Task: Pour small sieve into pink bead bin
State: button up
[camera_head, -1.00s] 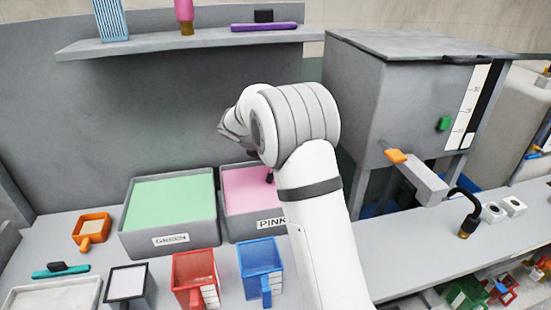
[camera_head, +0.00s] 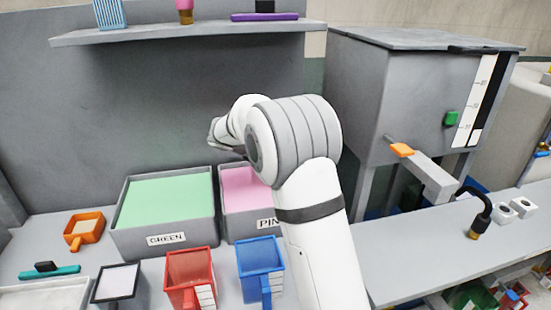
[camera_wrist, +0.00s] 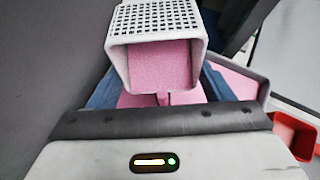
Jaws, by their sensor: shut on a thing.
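The small sieve (camera_wrist: 125,22) is white with a square-holed mesh face. In the wrist view its mesh is toward the top and its open mouth faces my camera, showing pink inside; I cannot tell whether this is all loose beads. The pink bead bin (camera_head: 238,226) is a grey box with pink fill, partly behind my arm in the head view. It also shows behind and below the sieve in the wrist view (camera_wrist: 261,88). The gripper is hidden in the head view.
A grey bin of green beads (camera_head: 163,250) stands left of the pink one. A red jug (camera_head: 190,272) and a blue jug (camera_head: 259,258) stand in front. A grey press (camera_head: 360,100) with an orange-tipped handle stands to the right. A shelf (camera_head: 180,34) hangs above.

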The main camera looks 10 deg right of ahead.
jog(key=shift+s+a+f+t+h+b, duration=0.2)
jog(key=shift+f+t+h+b, duration=0.5)
jog(key=shift+b, duration=1.55)
jog(key=shift+s+a+f+t+h+b, duration=0.1)
jog(key=shift+a+f+t+h+b, duration=0.2)
jog(key=shift+h+b, duration=1.35)
jog(key=shift+s+a+f+t+h+b, duration=0.15)
jog(key=shift+t+h+b, duration=0.4)
jog(key=shift+b, duration=1.25)
jog(key=shift+s+a+f+t+h+b, duration=0.15)
jog(key=shift+t+h+b, duration=0.35)
jog(key=shift+b, duration=1.3)
jog(key=shift+w+r, duration=0.1)
jog(key=shift+r, duration=0.15)
jog(key=shift+r+p, duration=0.1)
jog(key=shift+p, duration=0.35)
